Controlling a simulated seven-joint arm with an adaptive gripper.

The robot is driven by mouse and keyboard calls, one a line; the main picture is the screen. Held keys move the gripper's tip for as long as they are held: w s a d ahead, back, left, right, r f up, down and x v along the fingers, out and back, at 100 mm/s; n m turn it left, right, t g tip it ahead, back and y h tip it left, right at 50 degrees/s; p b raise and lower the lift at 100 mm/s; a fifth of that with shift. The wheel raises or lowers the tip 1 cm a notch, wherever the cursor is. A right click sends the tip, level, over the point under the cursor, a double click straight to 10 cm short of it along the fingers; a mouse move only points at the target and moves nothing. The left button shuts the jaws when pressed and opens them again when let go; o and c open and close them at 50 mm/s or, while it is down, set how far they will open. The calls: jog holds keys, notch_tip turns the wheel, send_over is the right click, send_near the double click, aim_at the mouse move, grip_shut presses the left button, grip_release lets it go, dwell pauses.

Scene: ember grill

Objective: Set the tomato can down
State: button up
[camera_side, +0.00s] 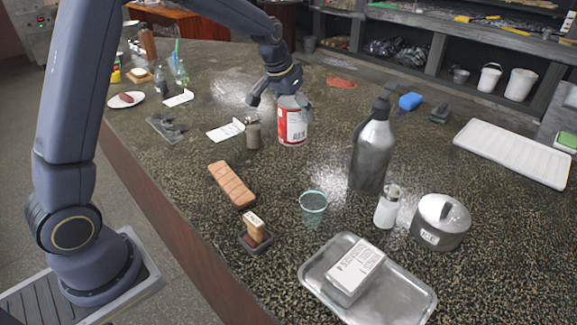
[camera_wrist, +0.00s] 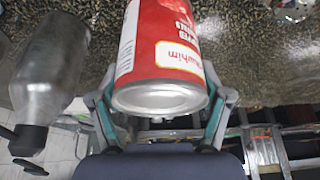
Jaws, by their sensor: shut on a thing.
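The tomato can (camera_side: 293,127), red and white with a bare metal end, is upright in the side view. My gripper (camera_side: 281,104) is around its upper part from above and shut on it. The can's base is at or very close to the speckled counter (camera_side: 330,170); I cannot tell whether it touches. In the wrist view the can (camera_wrist: 165,45) fills the middle, with its metal end toward the camera and a finger of my gripper (camera_wrist: 162,112) on each side. The can's far end is cut off by the frame.
A grey metal bottle (camera_side: 371,155) stands to the right of the can and shows at left in the wrist view (camera_wrist: 50,70). A small grey-brown pot (camera_side: 253,136) stands close to the can's left. A brick-like bar (camera_side: 232,185) lies nearer the front. Bare counter lies in front of the can.

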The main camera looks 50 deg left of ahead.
jog(key=shift+w+a+x, duration=0.1)
jog(key=shift+w+x, duration=0.05)
jog(key=shift+x, duration=2.15)
jog(key=shift+w+a+x, duration=0.1)
jog(key=shift+w+x, duration=0.05)
jog(key=shift+x, duration=2.15)
jog(key=o, duration=1.6)
jog(key=shift+c, duration=0.2)
